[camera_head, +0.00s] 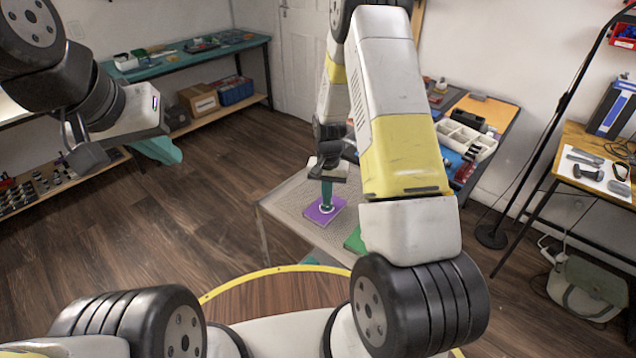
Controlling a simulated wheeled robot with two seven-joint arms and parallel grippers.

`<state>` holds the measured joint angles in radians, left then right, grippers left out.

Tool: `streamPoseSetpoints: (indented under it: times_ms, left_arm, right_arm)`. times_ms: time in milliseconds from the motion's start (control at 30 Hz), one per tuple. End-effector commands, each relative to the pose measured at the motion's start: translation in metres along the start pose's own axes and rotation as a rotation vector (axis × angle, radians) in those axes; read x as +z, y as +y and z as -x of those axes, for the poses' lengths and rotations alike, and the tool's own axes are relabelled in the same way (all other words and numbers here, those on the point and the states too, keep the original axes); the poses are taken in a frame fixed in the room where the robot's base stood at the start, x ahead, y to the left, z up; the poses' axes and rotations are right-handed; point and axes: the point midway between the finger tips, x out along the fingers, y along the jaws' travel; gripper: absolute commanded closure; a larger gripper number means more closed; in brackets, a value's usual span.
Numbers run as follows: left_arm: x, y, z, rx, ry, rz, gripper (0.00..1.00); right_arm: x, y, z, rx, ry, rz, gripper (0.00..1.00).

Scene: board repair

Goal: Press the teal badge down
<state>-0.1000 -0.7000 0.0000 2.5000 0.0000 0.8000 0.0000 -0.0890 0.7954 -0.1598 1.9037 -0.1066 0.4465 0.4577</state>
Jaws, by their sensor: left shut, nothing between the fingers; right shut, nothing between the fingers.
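A purple board (312,214) lies flat on a light perforated bench top (285,208). A small round piece with a pale rim, which looks like the teal badge (327,209), is on the board. It is mostly covered from above, and I cannot tell how far it is seated. My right gripper (327,204) is shut and empty, with its dark teal fingers pointing straight down over the badge. The tips are at or very near it; I cannot tell whether they touch. My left gripper (168,153) is shut and empty, well off to the left, away from the bench.
A green piece (355,240) lies on the bench, partly hidden by my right arm. Behind stands a table with a white divided tray (466,138). A wooden side table (590,170) with tools is at right. Open floor (200,220) lies left of the bench.

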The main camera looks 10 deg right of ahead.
Motion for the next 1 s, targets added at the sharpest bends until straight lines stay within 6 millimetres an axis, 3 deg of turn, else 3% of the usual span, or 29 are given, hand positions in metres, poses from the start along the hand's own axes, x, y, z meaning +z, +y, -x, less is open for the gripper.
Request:
streamPoseSetpoints:
  times_ms: [1000]
  left_arm:
    - [0.000, 0.000, 0.000, 0.000, 0.000, 0.000, 1.00]
  right_arm:
    - [0.000, 0.000, 0.076, 0.000, 0.001, 0.000, 1.00]
